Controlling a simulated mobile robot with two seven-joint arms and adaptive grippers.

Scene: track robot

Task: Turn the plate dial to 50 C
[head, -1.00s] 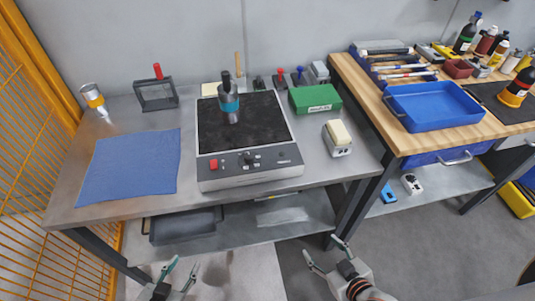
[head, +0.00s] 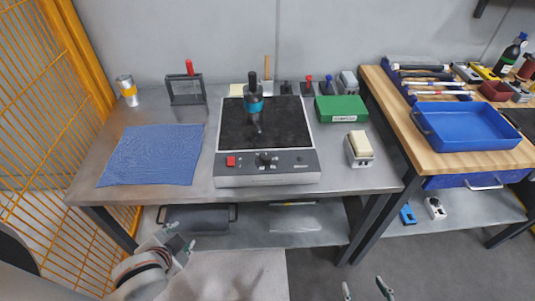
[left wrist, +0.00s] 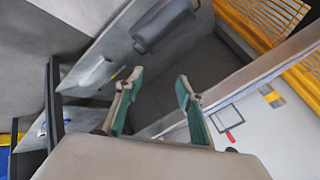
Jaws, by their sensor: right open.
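The hot plate has a black top (head: 225,130) and a grey front panel (head: 290,171). A black dial (head: 264,159) sits mid-panel, between a red switch (head: 231,161) and a smaller black knob (head: 302,159). The dial's setting is too small to read. A dark tool with a blue band (head: 253,104) stands on the plate top. My left gripper (head: 183,246) is below the table's front edge, left of and apart from the dial. The left wrist view shows its fingers (left wrist: 152,84) spread and empty. My right gripper (head: 365,287) is open and empty at the bottom edge.
A blue cloth (head: 150,156) lies left of the plate. A green box (head: 341,108) and a cream-topped block (head: 359,148) are to its right. The table's front edge (head: 110,200) lies above a lower shelf. A wooden bench (head: 465,158) stands at right, an orange mesh fence at left.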

